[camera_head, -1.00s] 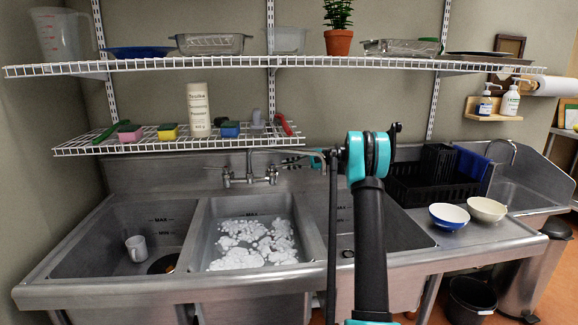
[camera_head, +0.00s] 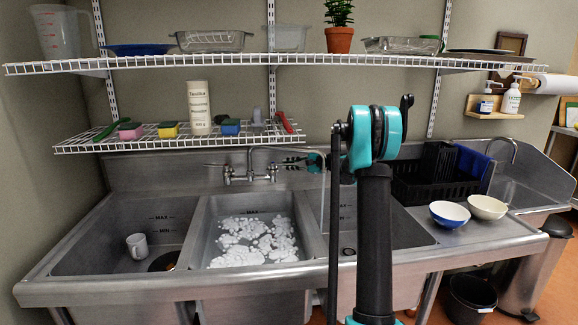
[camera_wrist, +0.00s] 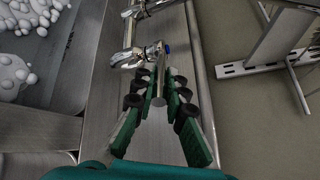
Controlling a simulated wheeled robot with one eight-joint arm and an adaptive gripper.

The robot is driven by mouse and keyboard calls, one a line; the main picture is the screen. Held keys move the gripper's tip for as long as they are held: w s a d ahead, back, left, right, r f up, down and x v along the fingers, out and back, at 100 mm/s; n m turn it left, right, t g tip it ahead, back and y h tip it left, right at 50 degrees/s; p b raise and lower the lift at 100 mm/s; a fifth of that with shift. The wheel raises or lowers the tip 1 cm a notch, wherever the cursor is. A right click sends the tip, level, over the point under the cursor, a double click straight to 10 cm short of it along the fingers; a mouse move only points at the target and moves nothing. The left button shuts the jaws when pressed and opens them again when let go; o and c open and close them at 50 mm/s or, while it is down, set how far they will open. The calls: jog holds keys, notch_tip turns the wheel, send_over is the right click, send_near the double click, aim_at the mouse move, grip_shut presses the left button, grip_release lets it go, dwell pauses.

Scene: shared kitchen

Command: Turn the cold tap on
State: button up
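The chrome tap (camera_head: 250,168) stands at the back of the sinks, with a lever handle on each side and an arched spout. In the wrist view, the cold tap lever (camera_wrist: 157,88) shows a blue mark near its pivot. My gripper (camera_wrist: 159,76) is open, with green and black fingers on either side of this lever. The lever lies between the fingers; whether they touch it I cannot tell. In the head view, my gripper (camera_head: 292,162) is at the tap's right handle, partly hidden by my arm. No running water is visible.
The middle basin holds white foam (camera_head: 252,240). A white mug (camera_head: 137,246) is in the left basin. A wire shelf (camera_head: 180,140) with sponges and a bottle hangs just above the tap. A black dish rack (camera_head: 415,185) and two bowls (camera_head: 449,214) are at the right.

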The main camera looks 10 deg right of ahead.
jog(key=o, duration=0.3)
jog(key=shift+o, duration=0.2)
